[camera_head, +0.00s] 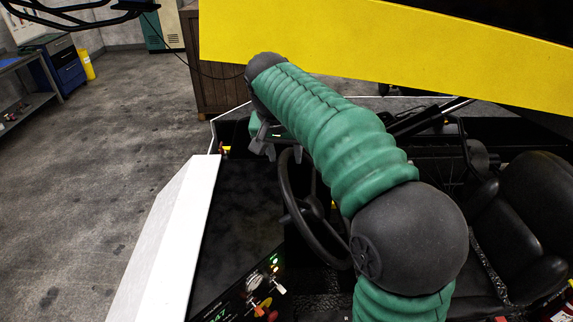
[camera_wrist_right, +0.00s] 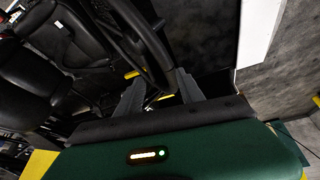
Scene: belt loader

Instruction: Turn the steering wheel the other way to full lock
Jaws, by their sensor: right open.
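The black steering wheel (camera_head: 288,205) is in the middle of the head view, tilted, with its right part hidden behind my right arm. My right gripper (camera_head: 262,145) is at the far upper edge of the wheel, pointing down. In the right wrist view the two grey fingers of my right gripper (camera_wrist_right: 157,80) stand apart. A dark curved bar, which looks like the wheel rim (camera_wrist_right: 152,45), runs down between them. I cannot tell whether either finger touches it. My left gripper is in neither view.
A black seat (camera_head: 510,235) is right of the wheel. A dark console with lit controls (camera_head: 262,285) and a white body panel (camera_head: 165,245) lie to the left. A yellow boom (camera_head: 390,45) crosses above. Open concrete floor (camera_head: 100,150) is at the left.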

